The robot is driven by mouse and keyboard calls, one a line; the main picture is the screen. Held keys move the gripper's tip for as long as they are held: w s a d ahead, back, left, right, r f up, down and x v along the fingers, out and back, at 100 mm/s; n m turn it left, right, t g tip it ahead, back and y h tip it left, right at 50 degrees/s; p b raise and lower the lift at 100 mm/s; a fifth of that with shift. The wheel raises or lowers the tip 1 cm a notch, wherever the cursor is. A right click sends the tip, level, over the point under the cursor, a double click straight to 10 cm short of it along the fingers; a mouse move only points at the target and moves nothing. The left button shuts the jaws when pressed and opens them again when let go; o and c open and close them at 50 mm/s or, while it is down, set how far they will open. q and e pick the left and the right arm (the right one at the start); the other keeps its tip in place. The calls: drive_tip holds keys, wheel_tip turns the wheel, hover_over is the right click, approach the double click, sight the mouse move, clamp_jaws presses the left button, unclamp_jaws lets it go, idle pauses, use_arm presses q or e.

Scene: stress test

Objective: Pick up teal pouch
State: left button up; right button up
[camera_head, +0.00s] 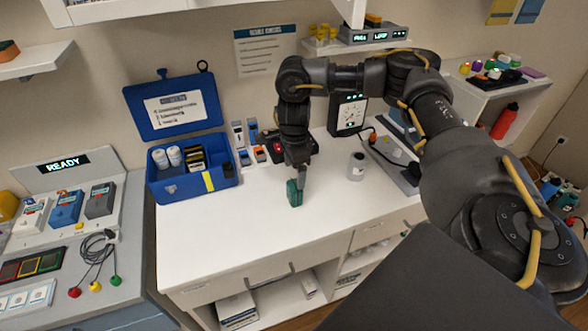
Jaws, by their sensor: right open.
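The teal pouch (294,194) is small and stands on the white counter (240,235), towards its middle. My right gripper (299,178) comes down from above, with its fingers right at the top of the pouch. The dark fingers partly cover the pouch, and I cannot tell from this view whether they touch it. The right gripper is open. My left gripper is not in view.
A blue open case (190,187) with jars stands left of the gripper. A small grey-white container (357,166) stands to the right. A black device with a screen (348,113) is behind. The front middle of the counter is clear.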

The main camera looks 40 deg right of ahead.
sight(295, 184)
wheel_tip(295, 184, down, 5)
drive_tip(key=shift+r, duration=0.1)
drive_tip(key=shift+f+p, duration=0.25)
drive_tip(key=shift+p, duration=0.25)
wheel_tip(295, 184, down, 4)
drive_tip(key=shift+s+r+p, duration=0.1)
drive_tip(key=shift+r+p, duration=0.05)
drive_tip(key=shift+p, duration=0.8)
drive_tip(key=shift+f, duration=0.6)
drive_tip(key=c, duration=1.2)
drive_tip(key=shift+o, duration=0.2)
